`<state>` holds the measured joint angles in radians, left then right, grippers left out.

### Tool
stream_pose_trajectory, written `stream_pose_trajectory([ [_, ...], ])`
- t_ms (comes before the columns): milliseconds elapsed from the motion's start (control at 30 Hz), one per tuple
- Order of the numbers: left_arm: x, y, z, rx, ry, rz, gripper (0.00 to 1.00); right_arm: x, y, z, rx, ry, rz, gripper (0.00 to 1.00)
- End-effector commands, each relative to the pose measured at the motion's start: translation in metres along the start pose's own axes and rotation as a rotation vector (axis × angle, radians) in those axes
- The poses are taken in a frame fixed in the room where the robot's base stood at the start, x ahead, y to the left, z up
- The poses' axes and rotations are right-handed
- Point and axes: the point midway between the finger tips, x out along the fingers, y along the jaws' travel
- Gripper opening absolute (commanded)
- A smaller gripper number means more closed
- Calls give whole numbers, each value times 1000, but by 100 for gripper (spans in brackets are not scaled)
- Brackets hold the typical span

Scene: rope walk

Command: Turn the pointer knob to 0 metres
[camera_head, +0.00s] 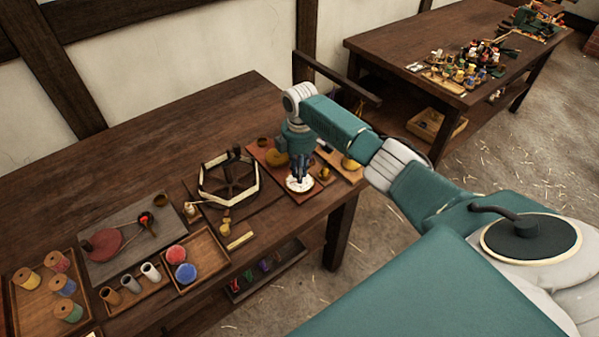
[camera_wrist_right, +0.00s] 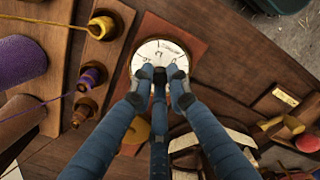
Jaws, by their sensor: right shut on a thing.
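The pointer knob (camera_wrist_right: 160,76) is a small dark piece at the middle of a white round dial (camera_wrist_right: 148,52) with dark marks. In the right wrist view my right gripper (camera_wrist_right: 160,80) is shut on the knob, and its fingers cover the lower part of the dial. The pointer's exact reading is hidden. In the head view the white dial (camera_head: 299,184) lies on a reddish board at the right end of the near table, under my right gripper (camera_head: 299,172). My left gripper is not in view.
Yellow and purple spools (camera_wrist_right: 18,60) sit close to the dial's board. A tray of red and blue balls (camera_head: 205,275) and a tray of spools (camera_head: 12,320) lie farther left. The table's back is clear.

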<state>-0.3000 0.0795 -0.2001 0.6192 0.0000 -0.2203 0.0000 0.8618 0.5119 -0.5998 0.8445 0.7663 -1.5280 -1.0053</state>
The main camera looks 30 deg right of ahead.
Motion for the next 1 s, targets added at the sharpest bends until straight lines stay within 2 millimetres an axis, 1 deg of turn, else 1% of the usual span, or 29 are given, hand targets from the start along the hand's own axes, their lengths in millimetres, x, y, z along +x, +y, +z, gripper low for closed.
stream_pose_trajectory([
  [1000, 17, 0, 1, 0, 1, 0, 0, 0, 3, 3, -960, -7, 1, 0],
])
